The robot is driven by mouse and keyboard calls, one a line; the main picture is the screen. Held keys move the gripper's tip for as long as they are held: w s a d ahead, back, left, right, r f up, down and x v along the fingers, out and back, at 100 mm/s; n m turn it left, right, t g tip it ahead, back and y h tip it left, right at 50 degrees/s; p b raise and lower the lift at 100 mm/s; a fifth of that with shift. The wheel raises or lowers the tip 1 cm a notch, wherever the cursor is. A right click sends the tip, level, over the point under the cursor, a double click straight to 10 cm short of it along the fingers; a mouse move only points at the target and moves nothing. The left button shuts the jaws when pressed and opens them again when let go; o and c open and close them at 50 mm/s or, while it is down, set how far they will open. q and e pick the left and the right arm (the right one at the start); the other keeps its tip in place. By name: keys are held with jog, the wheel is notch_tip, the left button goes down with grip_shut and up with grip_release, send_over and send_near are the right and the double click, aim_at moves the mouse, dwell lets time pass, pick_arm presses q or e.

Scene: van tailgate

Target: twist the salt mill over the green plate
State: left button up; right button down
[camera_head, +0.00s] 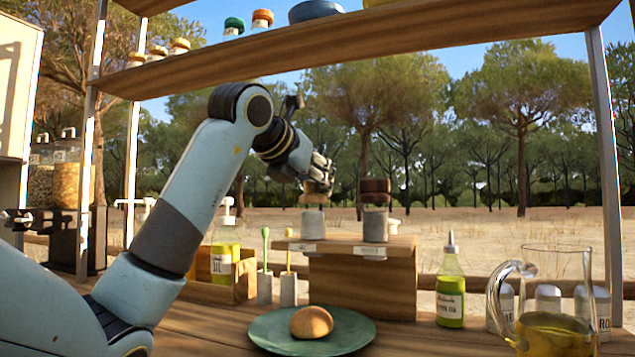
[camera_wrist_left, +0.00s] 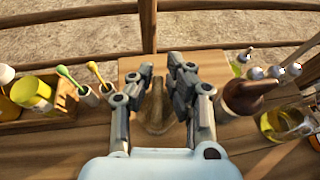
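Two mills with grey bodies stand upright on a wooden stand. The left mill has a light wooden top (camera_head: 318,187); the right mill (camera_head: 375,226) has a dark brown top. The stand's labels are too small to read, so I cannot tell which is salt. My left gripper (camera_head: 320,172) is at the light mill's top. In the left wrist view, its fingers (camera_wrist_left: 165,85) lie on both sides of the light mill (camera_wrist_left: 156,112); whether they press on it is unclear. The green plate (camera_head: 270,335) lies in front of the stand with a bun (camera_head: 312,322) on it. My right gripper is not in view.
The wooden stand (camera_head: 345,285) rises behind the plate. Two small holders with spoons (camera_head: 288,290) and an oil bottle (camera_head: 226,245) are left of it. A green bottle (camera_head: 451,290) and glass jug (camera_head: 553,335) stand right. A shelf (camera_head: 400,42) crosses above.

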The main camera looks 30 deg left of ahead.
pick_arm(q)
jog(key=shift+f, duration=0.15)
grip_shut()
jog(key=shift+a+m+h, duration=0.1)
jog(key=shift+m+h, duration=0.2)
jog(key=shift+h, duration=0.1)
